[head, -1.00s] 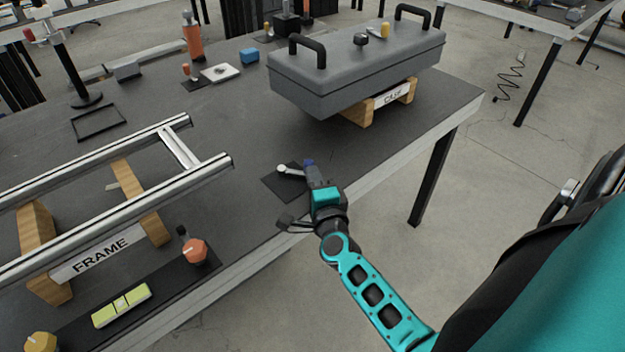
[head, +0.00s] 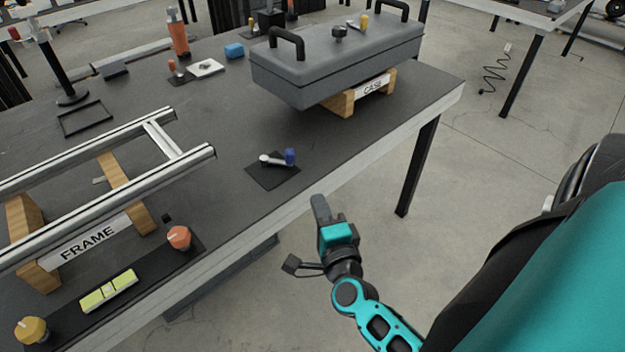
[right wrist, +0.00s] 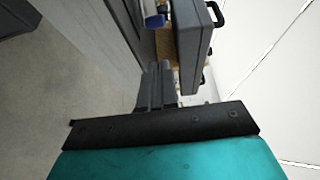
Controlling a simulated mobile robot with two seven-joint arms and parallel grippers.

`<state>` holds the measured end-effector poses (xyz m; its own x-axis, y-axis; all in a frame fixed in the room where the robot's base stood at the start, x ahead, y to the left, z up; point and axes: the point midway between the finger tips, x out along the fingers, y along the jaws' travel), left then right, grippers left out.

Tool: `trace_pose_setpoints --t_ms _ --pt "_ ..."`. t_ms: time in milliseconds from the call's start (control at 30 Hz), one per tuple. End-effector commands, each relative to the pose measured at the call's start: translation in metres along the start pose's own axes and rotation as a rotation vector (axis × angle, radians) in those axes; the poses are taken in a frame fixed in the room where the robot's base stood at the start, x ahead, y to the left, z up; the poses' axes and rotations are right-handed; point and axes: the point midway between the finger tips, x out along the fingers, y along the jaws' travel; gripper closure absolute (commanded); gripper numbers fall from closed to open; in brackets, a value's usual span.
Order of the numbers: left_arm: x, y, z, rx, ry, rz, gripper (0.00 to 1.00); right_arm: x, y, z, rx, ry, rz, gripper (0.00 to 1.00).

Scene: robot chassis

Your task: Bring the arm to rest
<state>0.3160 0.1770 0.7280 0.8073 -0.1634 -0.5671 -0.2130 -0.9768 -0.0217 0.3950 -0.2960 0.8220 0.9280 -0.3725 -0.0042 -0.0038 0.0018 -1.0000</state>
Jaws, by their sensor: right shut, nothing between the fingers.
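My right gripper (head: 320,208) is shut and empty. It is in front of the table's near edge, off the tabletop, with its fingers pointing toward the table. In the right wrist view its fingers (right wrist: 155,88) are together, with nothing held. A small tool with a silver end and a blue handle (head: 290,157) lies on a dark mat (head: 262,178) on the table, apart from the gripper. My left gripper is not in view.
The dark table (head: 225,125) has a pale front edge. A grey case (head: 335,65) rests on wooden blocks at the back. Open floor (head: 480,170) lies right of the table.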

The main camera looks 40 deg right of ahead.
Motion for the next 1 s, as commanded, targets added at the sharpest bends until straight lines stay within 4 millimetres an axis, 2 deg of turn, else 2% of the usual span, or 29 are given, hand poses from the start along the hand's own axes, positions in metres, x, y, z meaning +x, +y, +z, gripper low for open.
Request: trace_pose_setpoints --t_ms 333,467,567,700,800,900,1000 --pt "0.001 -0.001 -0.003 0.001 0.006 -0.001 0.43 -0.007 0.0 0.0 -0.005 -0.005 0.0 1.0" --pt "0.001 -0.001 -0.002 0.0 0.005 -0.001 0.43 -0.012 0.001 0.015 -0.134 -0.091 0.008 1.0" --pt "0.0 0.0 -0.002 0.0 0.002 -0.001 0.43 -0.025 0.008 0.043 -0.389 -0.254 0.018 1.0" --pt "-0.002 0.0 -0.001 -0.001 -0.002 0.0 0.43 -0.059 0.034 0.078 -0.867 -0.531 0.024 1.0" --pt "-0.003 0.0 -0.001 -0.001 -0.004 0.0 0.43 -0.084 0.057 0.087 -1.186 -0.698 0.019 1.0" --pt "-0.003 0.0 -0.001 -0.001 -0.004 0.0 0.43 -0.103 0.075 0.087 -1.437 -0.818 0.012 1.0" --pt "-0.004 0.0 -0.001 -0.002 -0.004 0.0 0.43 -0.114 0.085 0.083 -1.596 -0.89 0.007 1.0"
